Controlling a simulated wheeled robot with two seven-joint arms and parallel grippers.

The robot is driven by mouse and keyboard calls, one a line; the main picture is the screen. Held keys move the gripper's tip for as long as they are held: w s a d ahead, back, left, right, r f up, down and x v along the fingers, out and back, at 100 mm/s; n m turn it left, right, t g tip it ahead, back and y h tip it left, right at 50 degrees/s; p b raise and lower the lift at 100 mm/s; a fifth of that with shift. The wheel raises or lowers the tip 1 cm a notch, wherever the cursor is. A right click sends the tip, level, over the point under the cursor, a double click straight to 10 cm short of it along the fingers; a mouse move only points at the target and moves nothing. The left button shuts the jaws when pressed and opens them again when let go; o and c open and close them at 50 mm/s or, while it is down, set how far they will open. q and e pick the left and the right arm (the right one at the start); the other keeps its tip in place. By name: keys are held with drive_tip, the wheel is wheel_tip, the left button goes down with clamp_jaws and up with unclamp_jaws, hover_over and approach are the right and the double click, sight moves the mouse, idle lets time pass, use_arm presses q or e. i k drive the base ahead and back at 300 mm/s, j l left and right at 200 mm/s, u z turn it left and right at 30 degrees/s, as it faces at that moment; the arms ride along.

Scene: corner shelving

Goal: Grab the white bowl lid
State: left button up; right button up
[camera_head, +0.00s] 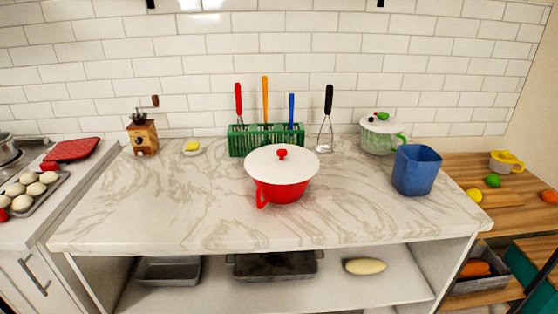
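A white lid (262,161) with a small red knob (282,154) lies on a red bowl (285,192) near the middle of the marble counter. The bowl has a red handle on its front left side. A second pot, pale green with a white lid (381,123), stands at the back right of the counter; its lid has red and green pieces on top. Neither of my grippers shows in the head view.
A green basket (265,140) with upright utensils stands behind the bowl. A blue container (416,170) is to the right, a wooden grinder (143,135) at the back left. The counter's front and left are clear. Trays and a pale oblong item (364,266) lie on the shelf below.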

sight(277, 163)
drive_tip(key=i+j, duration=0.4)
drive_tip(key=j, duration=0.15)
drive_tip(key=i+j+z, duration=0.15)
drive_tip(key=i+j, duration=0.25)
drive_tip(key=j, duration=0.1)
